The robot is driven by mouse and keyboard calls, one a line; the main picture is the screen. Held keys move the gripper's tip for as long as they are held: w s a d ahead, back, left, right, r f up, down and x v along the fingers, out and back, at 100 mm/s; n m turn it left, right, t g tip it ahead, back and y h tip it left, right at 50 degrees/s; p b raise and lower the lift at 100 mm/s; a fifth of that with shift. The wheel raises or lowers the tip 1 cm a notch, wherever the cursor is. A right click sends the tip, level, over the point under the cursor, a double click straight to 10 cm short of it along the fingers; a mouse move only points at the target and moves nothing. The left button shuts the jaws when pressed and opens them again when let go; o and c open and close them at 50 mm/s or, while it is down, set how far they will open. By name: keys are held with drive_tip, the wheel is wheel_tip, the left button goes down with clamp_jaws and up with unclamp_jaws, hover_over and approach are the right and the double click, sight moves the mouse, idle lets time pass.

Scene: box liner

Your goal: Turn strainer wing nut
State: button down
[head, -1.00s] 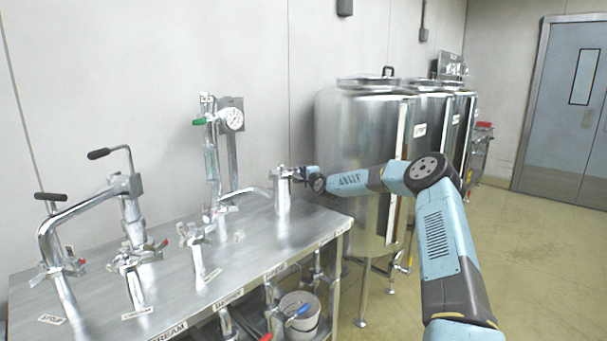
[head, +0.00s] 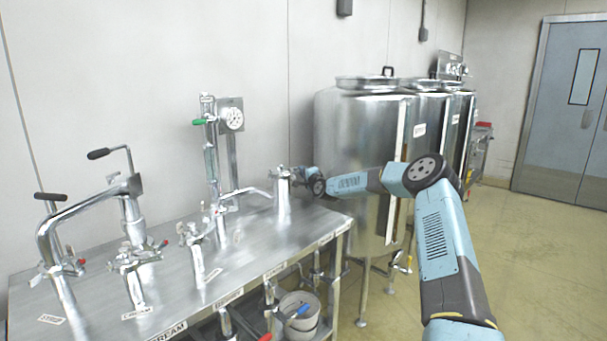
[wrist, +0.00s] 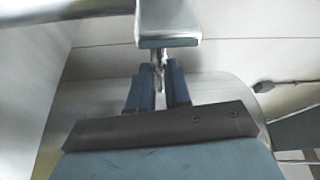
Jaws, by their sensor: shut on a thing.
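The strainer (head: 283,200) is an upright metal cylinder with a pipe joining it from the left, near the right end of the steel table. My gripper (head: 302,175) reaches it from the right, at the height of its top. In the wrist view my gripper (wrist: 158,88) has its two blue fingers close together on a small metal piece, the wing nut (wrist: 158,68), just below a flat metal part (wrist: 168,22). Most of the wing nut is hidden between the fingers.
The steel table (head: 245,262) carries several pipe fittings and a pressure gauge (head: 232,118) to the left. Large steel tanks (head: 350,140) stand close behind my forearm. A bucket (head: 297,312) sits on the lower shelf. The floor at the right is open.

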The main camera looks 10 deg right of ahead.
drive_tip(key=shift+f, duration=0.4)
idle(0.4)
drive_tip(key=c, duration=1.3)
unclamp_jaws()
drive_tip(key=shift+c, duration=0.2)
drive_tip(key=shift+o, duration=0.4)
drive_tip(key=shift+r, duration=0.1)
drive_tip(key=shift+r, duration=0.1)
drive_tip(key=v, duration=1.3)
drive_tip(key=shift+s, duration=0.4)
